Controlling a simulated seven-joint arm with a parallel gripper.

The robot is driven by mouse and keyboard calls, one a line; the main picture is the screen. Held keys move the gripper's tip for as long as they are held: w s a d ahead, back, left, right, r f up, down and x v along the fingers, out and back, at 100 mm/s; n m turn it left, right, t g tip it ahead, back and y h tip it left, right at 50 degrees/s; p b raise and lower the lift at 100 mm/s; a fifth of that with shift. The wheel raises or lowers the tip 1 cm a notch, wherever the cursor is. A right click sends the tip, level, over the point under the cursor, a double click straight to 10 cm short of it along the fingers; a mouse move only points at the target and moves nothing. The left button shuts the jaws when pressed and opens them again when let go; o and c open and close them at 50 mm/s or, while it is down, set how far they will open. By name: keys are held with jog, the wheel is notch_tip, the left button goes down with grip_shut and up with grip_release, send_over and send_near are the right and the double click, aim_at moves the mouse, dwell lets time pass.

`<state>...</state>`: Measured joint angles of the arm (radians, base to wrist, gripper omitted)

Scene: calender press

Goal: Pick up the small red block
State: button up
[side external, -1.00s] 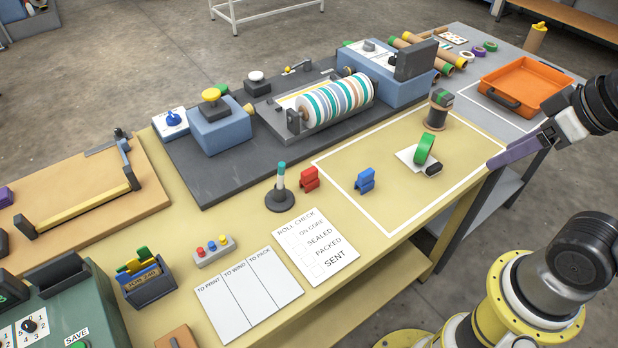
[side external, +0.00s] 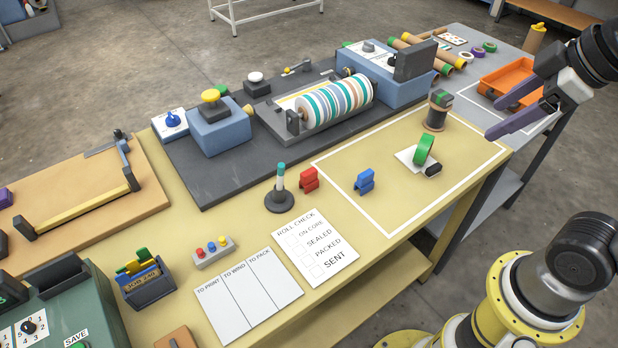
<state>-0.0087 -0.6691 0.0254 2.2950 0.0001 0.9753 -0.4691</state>
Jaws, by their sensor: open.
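The small red block (side external: 309,179) stands on the yellow table top, just left of the white-outlined area. It has a notched, clip-like shape. A similar blue block (side external: 365,181) stands to its right, inside the outline. My gripper (side external: 492,118) is at the upper right, above the table's right end and far from the red block. Its two purple-grey fingers are spread apart with nothing between them.
A dark post with a teal tip (side external: 280,193) stands close left of the red block. The roll check sheet (side external: 316,245) lies in front. The roller machine (side external: 335,103) is behind.

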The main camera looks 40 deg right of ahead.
jog(key=w+r+n, duration=0.3)
jog(key=w, duration=0.3)
jog(key=n+g, duration=0.5)
jog(key=n, duration=0.4)
send_over(309, 171)
jog(key=w+d, duration=0.1)
jog(key=d, duration=0.1)
notch_tip(309, 171, down, 14)
jog(key=shift+n+g, duration=0.4)
jog(key=shift+g, duration=0.1)
jog(key=f, duration=0.4)
jog(key=a+f, duration=0.1)
jog(key=f, duration=0.6)
jog(key=shift+s+a+f, duration=0.15)
jog(key=shift+a+f, duration=0.05)
jog(key=shift+f, duration=0.1)
jog(key=shift+s+a+f, duration=0.1)
jog(key=shift+f, duration=0.95)
jog(key=shift+s+a+f, duration=0.1)
jog(key=shift+s+f, duration=0.05)
jog(key=shift+f, duration=0.95)
jog(key=shift+s+a+f, duration=0.1)
jog(key=shift+f, duration=0.95)
jog(key=shift+c, duration=0.3)
grip_shut()
